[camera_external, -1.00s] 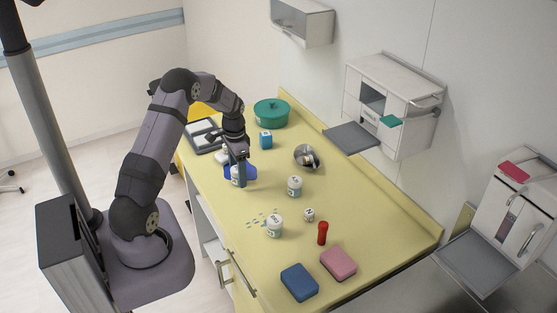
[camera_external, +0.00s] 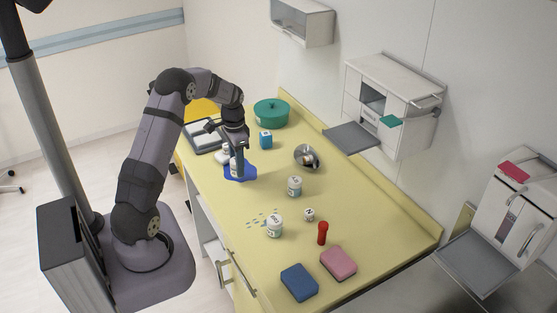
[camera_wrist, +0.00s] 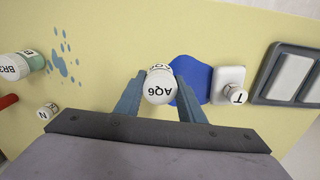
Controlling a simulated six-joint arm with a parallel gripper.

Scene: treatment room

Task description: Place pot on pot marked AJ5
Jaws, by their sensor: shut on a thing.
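My gripper (camera_wrist: 160,92) is shut on a white pot (camera_wrist: 160,85) whose lid reads AQ6, upside down in the wrist view. In the external view my gripper (camera_external: 238,160) holds this pot (camera_external: 234,171) upright, just above a blue patch (camera_external: 247,175) on the table. Another pot (camera_external: 295,187) with a white lid stands to the right; its lid marking is too small to read. A third pot (camera_external: 274,227) stands nearer the front; in the wrist view its lid (camera_wrist: 10,68) reads BR3. I cannot read AJ5 on any lid.
A small white block (camera_external: 309,214), a red upright object (camera_external: 322,233), and blue and pink sponges (camera_external: 300,282) are at the front. Blue spots lie beside the BR3 pot.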

